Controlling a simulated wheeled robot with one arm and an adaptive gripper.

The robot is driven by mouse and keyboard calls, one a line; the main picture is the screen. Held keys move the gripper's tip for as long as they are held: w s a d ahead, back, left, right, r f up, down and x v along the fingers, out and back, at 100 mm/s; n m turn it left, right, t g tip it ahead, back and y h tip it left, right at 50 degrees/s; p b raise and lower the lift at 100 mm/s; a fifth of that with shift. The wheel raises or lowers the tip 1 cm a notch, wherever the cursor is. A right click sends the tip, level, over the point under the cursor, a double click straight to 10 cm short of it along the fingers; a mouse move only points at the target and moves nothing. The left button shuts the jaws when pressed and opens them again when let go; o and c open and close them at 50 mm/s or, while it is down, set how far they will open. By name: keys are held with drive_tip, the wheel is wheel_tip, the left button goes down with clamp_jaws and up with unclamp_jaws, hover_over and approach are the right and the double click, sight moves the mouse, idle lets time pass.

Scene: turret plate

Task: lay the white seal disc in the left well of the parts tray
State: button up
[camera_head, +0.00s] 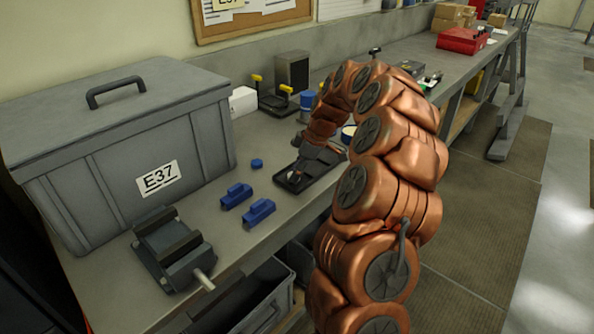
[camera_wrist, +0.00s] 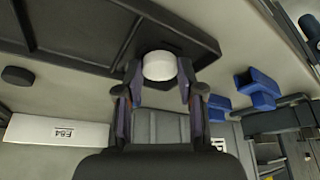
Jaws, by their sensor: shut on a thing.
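The white seal disc (camera_wrist: 159,66) sits between the fingertips of my gripper (camera_wrist: 158,80) in the wrist view. My gripper is shut on it. The dark parts tray (camera_wrist: 75,30) lies just beyond the fingertips, with a divider between its wells. The disc shows against the tray's right part in this view, which is the left end in the head view. In the head view my gripper (camera_head: 295,177) is low over the left end of the tray (camera_head: 319,179). My gripper and arm hide much of the tray there. I cannot tell whether the disc touches the well floor.
Two blue blocks (camera_head: 259,212) (camera_head: 236,195) and a blue puck (camera_head: 257,163) lie left of the tray. A grey vise (camera_head: 172,250) and a large grey case (camera_head: 120,150) labelled E37 stand farther left. Yellow-handled tools (camera_head: 277,98) stand behind. The bench front edge is close.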

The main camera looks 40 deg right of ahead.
drive_tip(key=shift+f, duration=0.1)
idle(0.6)
drive_tip(key=o, duration=0.9)
drive_tip(key=v, duration=1.2)
drive_tip(key=shift+w+a, duration=0.1)
